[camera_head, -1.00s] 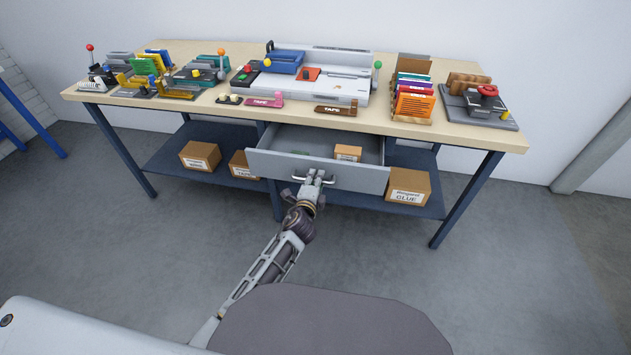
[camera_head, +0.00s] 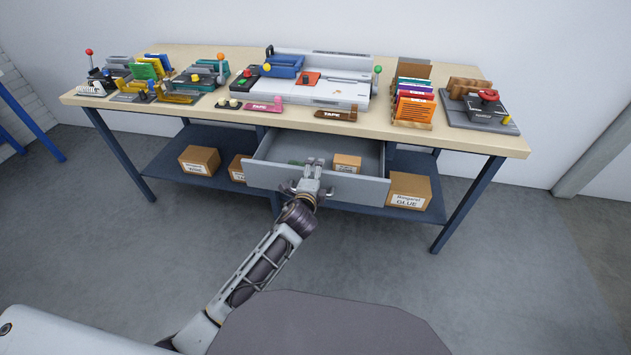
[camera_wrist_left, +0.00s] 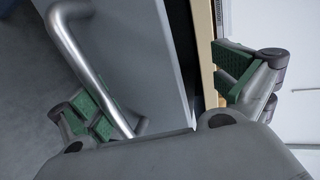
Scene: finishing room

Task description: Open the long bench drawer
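The long bench drawer (camera_head: 270,174) is pulled out from under the bench top, its inside showing from above. Its bar handle (camera_head: 331,192) is on the front, partly covered by my left gripper. My left gripper (camera_head: 314,163) is at the middle of the drawer front. In the left wrist view its fingers (camera_wrist_left: 168,90) are spread wide apart, with the grey drawer front (camera_wrist_left: 152,60) between them. The handle bar (camera_wrist_left: 88,62) runs down to the left finger; whether they touch I cannot tell. My right gripper is in neither view.
A small carton (camera_head: 347,163) lies in the drawer. The bench top (camera_head: 210,112) carries a binding machine (camera_head: 330,92), tape blocks and folder racks. Cartons, one labelled glue (camera_head: 408,190), stand on the lower shelf (camera_head: 160,160). The floor in front is clear.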

